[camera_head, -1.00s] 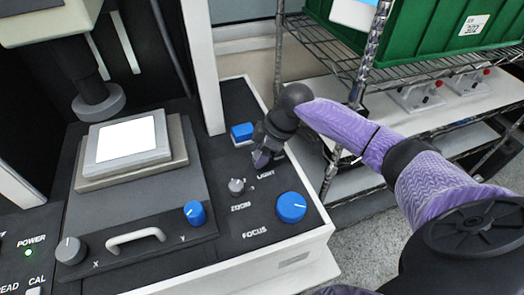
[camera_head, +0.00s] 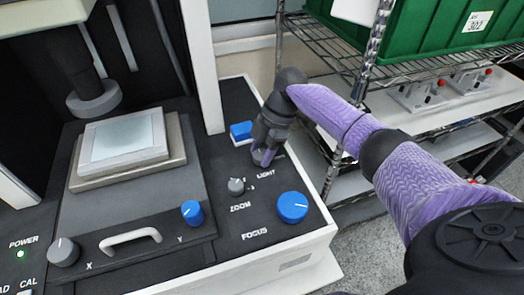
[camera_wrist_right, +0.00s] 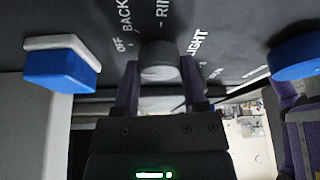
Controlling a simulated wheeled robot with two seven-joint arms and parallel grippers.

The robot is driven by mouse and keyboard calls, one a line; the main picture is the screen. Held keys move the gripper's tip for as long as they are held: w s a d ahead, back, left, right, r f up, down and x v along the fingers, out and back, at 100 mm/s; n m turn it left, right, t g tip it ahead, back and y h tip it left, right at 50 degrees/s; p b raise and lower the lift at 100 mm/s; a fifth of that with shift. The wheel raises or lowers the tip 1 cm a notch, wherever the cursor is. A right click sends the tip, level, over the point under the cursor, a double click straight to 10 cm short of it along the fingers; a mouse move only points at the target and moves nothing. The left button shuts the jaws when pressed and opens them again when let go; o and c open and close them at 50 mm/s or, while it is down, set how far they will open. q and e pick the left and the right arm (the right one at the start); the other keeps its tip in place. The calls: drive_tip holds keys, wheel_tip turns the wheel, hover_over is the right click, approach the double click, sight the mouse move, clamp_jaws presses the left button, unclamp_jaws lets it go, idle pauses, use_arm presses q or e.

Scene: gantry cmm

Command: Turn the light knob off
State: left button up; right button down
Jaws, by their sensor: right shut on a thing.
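The light knob (camera_wrist_right: 160,62) is a round grey dial in the right wrist view, beside the printed words OFF, BACK and RING. My right gripper (camera_wrist_right: 160,82) is shut on it, one finger on each side. In the head view my right gripper (camera_head: 264,154) reaches down to the panel above the LIGHT label and hides the knob. Where the knob's pointer stands is not clear. The stage glass (camera_head: 122,137) under the lens is dull grey-green, not lit. My left gripper is not in view.
A small grey zoom knob (camera_head: 236,186), a big blue focus knob (camera_head: 292,207) and a blue block-shaped control (camera_head: 241,131) sit close around my right gripper. A wire rack (camera_head: 420,68) with a green bin (camera_head: 425,40) stands to the right.

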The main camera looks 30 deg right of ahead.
idle(0.4)
drive_tip(key=shift+c, duration=0.7)
unclamp_jaws()
drive_tip(key=p+v, duration=0.1)
drive_tip(key=v, duration=0.9)
drive_tip(key=shift+p, duration=0.35)
